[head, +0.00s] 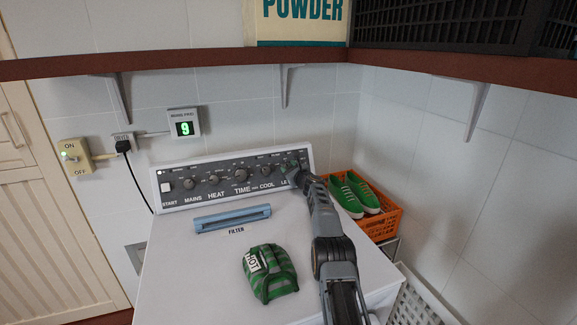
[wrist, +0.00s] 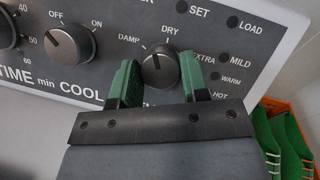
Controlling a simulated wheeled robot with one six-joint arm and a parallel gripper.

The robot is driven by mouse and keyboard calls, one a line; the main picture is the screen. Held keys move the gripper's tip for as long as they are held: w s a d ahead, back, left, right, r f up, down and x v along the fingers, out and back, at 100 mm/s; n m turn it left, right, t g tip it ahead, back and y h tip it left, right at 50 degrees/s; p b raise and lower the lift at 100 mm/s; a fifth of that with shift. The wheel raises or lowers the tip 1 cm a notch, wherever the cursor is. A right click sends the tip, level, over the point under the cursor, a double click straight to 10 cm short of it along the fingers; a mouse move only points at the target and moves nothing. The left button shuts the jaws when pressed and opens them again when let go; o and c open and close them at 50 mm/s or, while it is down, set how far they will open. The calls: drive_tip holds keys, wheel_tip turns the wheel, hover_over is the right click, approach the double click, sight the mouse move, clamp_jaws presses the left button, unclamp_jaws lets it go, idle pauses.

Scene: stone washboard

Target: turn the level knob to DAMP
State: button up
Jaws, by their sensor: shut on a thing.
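The level knob (wrist: 160,68) is a dark round knob on the grey control panel, with DAMP at its upper left, DRY above and EXTRA at its right. In the head view, my gripper (head: 297,172) is at the right end of the panel (head: 232,178) and hides most of the knob.
The COOL knob (wrist: 70,43) is just left of my gripper. SET, LOAD, MILD, WARM and HOT labels are to the right. A green striped cloth item (head: 268,273) and blue filter handle (head: 231,218) are on the machine top. An orange crate (head: 381,224) holds green shoes.

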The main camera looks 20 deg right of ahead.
drive_tip(key=shift+n+y, duration=0.3)
drive_tip(key=shift+n, duration=0.1)
drive_tip(key=shift+r, duration=0.1)
drive_tip(key=o, duration=0.9)
drive_tip(key=shift+s+d+f+b, duration=0.1)
drive_tip(key=shift+f+b, duration=0.1)
drive_tip(key=shift+b, duration=0.2)
drive_tip(key=s+b, duration=0.3)
drive_tip(key=s, duration=0.1)
drive_tip(key=s+d+b, duration=0.1)
drive_tip(key=s+b, duration=0.2)
drive_tip(key=s, duration=0.2)
drive_tip(key=s+d+b, duration=0.1)
drive_tip(key=s+b, duration=0.2)
drive_tip(key=s, duration=0.1)
drive_tip(key=shift+s+d+r, duration=0.15)
drive_tip(key=shift+d+r, duration=0.05)
drive_tip(key=shift+r, duration=0.2)
